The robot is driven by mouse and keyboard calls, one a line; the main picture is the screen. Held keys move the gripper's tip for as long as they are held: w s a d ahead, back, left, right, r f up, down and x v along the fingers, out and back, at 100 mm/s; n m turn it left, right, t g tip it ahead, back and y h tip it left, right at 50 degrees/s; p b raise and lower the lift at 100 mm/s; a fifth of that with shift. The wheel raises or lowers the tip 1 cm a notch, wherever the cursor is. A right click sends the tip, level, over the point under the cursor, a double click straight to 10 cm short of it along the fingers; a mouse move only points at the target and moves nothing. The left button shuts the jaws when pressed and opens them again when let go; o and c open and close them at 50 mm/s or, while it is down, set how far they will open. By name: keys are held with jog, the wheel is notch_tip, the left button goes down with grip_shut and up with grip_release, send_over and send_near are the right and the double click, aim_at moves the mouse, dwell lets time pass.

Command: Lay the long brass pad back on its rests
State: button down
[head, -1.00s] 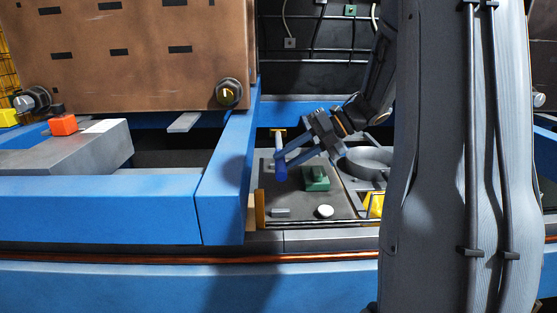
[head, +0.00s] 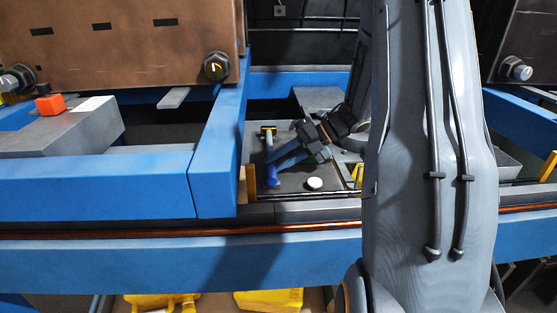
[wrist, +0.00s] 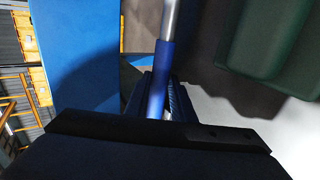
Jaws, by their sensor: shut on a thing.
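My gripper (head: 274,170) reaches down from the right in the head view, its fingers closed around the blue grip of a tool. This blue-handled tool (head: 270,174) has a slim pale shaft and a short yellow-brass crosspiece at its far end. In the wrist view the blue handle (wrist: 161,70) rises from between the dark jaws, with the silver shaft at the top. I cannot pick out the long brass pad with certainty. A tan upright strip (head: 250,185) stands at the blue beam's inner edge. My forearm hides part of the bay.
A dark grey tray (head: 292,183) lies below the gripper, with a white disc (head: 315,183) on it. A dark green block (wrist: 275,40) is close at right in the wrist view. A blue beam (head: 215,150) borders the left; a brown case (head: 120,45) overhangs it.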

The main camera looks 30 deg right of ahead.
jog(key=c, duration=1.5)
grip_release()
jog(key=shift+f, duration=0.1)
jog(key=shift+f+b, duration=0.25)
jog(key=shift+b, duration=0.2)
